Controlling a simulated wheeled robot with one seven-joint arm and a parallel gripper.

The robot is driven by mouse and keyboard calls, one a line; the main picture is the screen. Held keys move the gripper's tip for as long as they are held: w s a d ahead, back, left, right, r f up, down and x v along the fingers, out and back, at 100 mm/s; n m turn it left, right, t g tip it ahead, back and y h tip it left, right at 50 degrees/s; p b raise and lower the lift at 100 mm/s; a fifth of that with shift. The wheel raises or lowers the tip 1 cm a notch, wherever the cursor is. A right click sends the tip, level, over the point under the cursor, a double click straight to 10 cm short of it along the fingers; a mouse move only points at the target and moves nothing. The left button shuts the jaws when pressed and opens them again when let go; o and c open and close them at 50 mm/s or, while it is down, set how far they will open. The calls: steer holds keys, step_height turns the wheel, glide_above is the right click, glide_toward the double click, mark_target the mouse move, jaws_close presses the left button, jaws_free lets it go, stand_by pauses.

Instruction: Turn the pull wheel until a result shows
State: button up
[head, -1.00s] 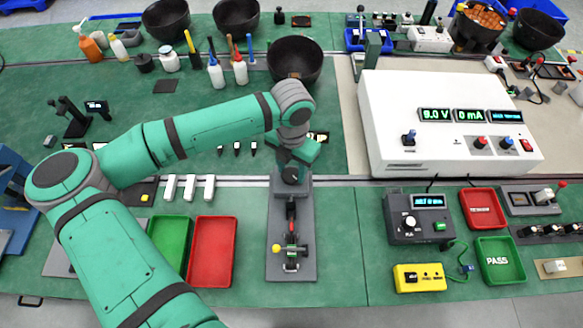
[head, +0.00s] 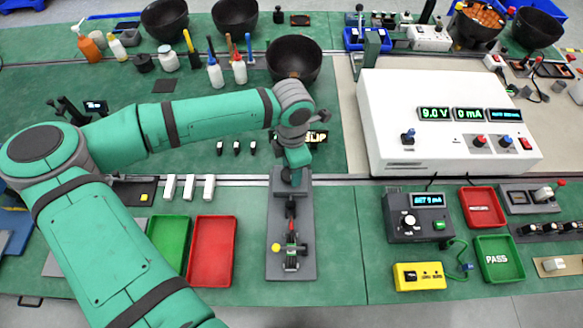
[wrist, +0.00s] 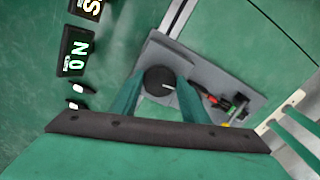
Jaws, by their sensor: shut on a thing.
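The pull wheel (wrist: 155,75) is a round black knob with a white mark, on a grey fixture plate (head: 290,269). In the wrist view it sits between the two green fingers of my gripper (wrist: 160,88), which is shut on it. In the head view my gripper (head: 291,178) points down at the plate's far end and hides most of the wheel. A small black and red clamp part (head: 291,240) lies along the plate, with a yellow ball (head: 276,247) beside it. A lit sign (head: 317,136) behind my gripper is partly hidden, its word not fully readable.
Red (head: 212,252) and green (head: 168,245) trays lie left of the plate. A grey tester (head: 418,217) with a lit screen, a green PASS tray (head: 498,260) and a large white power supply (head: 450,125) stand to the right.

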stand_by(0.4)
steer(key=o, duration=1.1)
steer(key=shift+c, duration=0.2)
steer(key=shift+r, duration=0.15)
step_height(320, 180, up, 11)
steer(key=shift+f, duration=0.2)
